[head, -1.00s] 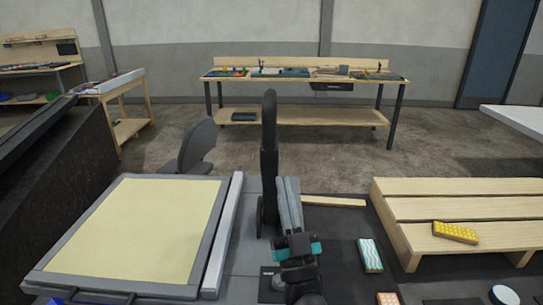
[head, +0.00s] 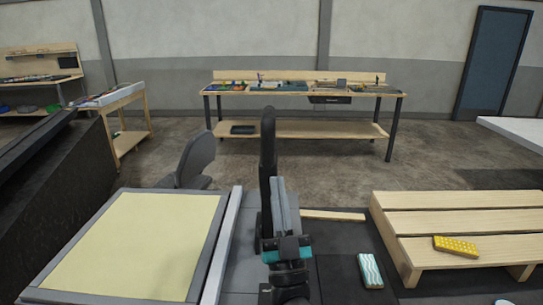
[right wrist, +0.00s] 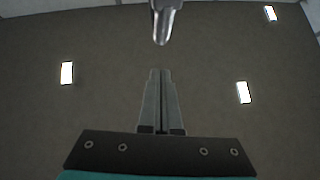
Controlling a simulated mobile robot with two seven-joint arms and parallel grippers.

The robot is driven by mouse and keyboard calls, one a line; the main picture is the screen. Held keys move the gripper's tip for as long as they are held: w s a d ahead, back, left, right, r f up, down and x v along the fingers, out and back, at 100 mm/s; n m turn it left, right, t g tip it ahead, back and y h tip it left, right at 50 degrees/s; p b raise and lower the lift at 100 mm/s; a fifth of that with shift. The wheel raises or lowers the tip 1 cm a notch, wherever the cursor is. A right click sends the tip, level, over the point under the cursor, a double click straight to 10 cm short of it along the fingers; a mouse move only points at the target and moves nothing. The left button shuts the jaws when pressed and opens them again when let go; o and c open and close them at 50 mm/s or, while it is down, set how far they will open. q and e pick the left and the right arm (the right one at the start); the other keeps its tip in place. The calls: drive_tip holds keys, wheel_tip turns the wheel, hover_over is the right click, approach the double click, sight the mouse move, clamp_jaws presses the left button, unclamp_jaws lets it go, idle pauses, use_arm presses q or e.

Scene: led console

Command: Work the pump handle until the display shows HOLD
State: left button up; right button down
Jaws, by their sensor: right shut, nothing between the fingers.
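A tall dark upright bar (head: 268,150) with a rounded top stands in the middle of the head view. I cannot tell for sure whether it is the pump handle. My right gripper (head: 280,182) points upward just beside its right side, its grey fingers shut and empty; I cannot tell if they touch it. In the right wrist view the shut fingers (right wrist: 160,75) point toward a rounded metal rod end (right wrist: 164,28), with a gap between them. No readable display shows in either view. My left gripper is not in view.
A pale yellow panel (head: 130,245) in a grey frame lies at the left. A slatted wooden stand (head: 455,217) with a yellow block (head: 455,246) is at the right. A workbench (head: 300,131) stands far back, across open floor.

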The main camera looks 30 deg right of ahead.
sight(269, 141)
drive_tip(key=w+r, duration=0.1)
drive_tip(key=w, duration=0.1)
drive_tip(key=w+d+r, duration=0.2)
drive_tip(key=w, duration=0.1)
drive_tip(key=shift+w+p, duration=0.3)
drive_tip(key=shift+p, duration=0.1)
drive_tip(key=shift+w+d, duration=0.2)
drive_tip(key=shift+w, duration=0.35)
